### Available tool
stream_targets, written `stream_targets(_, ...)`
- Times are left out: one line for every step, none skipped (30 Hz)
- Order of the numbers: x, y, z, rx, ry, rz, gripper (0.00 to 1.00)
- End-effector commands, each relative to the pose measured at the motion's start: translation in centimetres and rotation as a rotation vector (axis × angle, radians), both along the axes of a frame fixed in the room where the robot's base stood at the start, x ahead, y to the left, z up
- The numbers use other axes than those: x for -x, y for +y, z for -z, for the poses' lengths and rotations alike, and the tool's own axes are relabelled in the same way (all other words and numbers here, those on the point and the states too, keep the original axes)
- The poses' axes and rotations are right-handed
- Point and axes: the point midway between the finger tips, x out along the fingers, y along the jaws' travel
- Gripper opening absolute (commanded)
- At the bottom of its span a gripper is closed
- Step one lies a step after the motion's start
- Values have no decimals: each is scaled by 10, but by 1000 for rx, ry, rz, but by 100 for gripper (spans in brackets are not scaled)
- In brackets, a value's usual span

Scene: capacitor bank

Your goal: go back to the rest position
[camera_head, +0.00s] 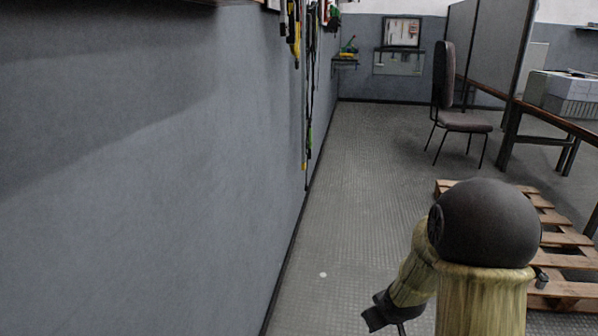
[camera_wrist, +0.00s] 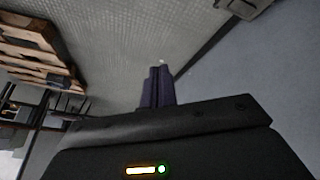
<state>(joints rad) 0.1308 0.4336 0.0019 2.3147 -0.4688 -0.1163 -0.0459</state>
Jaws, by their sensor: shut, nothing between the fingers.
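My gripper shows in the wrist view as two dark fingers (camera_wrist: 158,87) pressed together, with nothing between them. It points out over the grey floor near the foot of the wall. In the head view my arm rises at the lower right, and a dark end part of it (camera_head: 382,312) shows low down, left of the arm. Whether the fingertips show there I cannot tell.
A grey wall (camera_head: 150,150) runs along the left, with straps and tools (camera_head: 309,90) hanging from it. A wooden pallet (camera_head: 560,240) lies right of my arm. A chair (camera_head: 460,115) and a table (camera_head: 515,125) stand farther back. The floor (camera_head: 350,190) between wall and pallet is clear.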

Motion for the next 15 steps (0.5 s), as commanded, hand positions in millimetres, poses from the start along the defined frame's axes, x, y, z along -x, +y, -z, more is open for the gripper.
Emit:
stream_targets(14, 4, -21, -4, 17, 38, 0)
stream_targets(23, 6, -29, -8, 33, 64, 0)
stream_targets(36, 9, -39, -16, 53, 100, 0)
stream_targets(45, 11, -46, -23, 70, 126, 0)
stream_targets(55, 13, -53, -30, 84, 150, 0)
stream_targets(67, 16, -60, -40, 104, 180, 0)
stream_targets(75, 19, -65, -48, 118, 200, 0)
stream_targets(83, 21, -70, -56, 131, 218, 0)
stream_targets(93, 24, -76, -67, 147, 240, 0)
stream_targets(100, 27, -79, -75, 161, 256, 0)
stream_targets(107, 29, -83, -83, 171, 270, 0)
stream_targets(116, 31, -88, -93, 186, 288, 0)
stream_targets(123, 34, -91, -101, 197, 301, 0)
stream_targets(129, 36, -94, -109, 208, 313, 0)
stream_targets(138, 39, -98, -120, 221, 329, 0)
